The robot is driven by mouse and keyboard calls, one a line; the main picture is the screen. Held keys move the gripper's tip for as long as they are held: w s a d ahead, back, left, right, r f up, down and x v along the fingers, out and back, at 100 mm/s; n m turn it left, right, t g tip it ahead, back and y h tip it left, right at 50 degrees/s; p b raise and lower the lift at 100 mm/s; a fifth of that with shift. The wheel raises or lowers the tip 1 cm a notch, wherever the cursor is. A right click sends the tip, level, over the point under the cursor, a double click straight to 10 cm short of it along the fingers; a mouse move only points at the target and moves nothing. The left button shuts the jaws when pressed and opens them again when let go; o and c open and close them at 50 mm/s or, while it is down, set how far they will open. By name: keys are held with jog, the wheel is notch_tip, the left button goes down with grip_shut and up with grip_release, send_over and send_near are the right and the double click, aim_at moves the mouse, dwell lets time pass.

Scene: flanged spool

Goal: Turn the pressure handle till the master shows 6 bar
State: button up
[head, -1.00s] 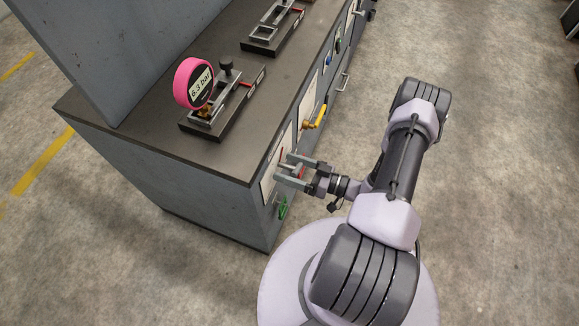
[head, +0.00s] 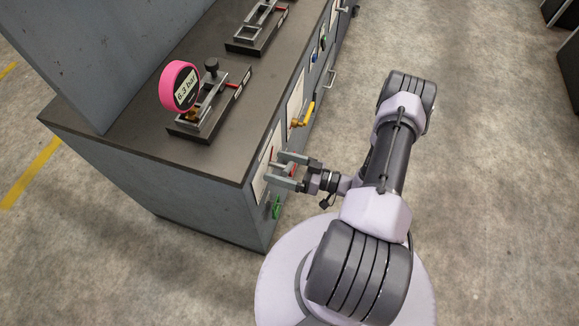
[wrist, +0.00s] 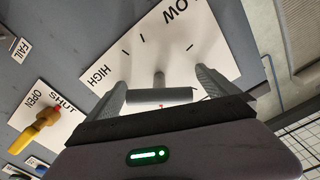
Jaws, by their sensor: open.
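The master gauge (head: 180,87), round with a pink rim, stands on the bench top in the head view and reads 6.3 bar. The pressure handle (wrist: 160,95), a grey crossbar on a short stem, sits in front of a white plate (wrist: 150,48) marked HIGH and LOW. My gripper (head: 276,169) is at the bench front, level with this plate. Its open fingers, also in the wrist view (wrist: 161,84), stand on either side of the handle, with visible gaps. A small red mark shows just below the crossbar.
A yellow valve lever (wrist: 36,130) by a plate marked OPEN and SHUT is left of the handle in the wrist view. A green part (head: 276,206) is low on the bench front. The floor right of my arm is clear.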

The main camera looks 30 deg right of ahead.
jog(key=p+v, duration=0.3)
jog(key=v, duration=1.4)
jog(key=shift+d, duration=0.2)
jog(key=shift+s, duration=0.15)
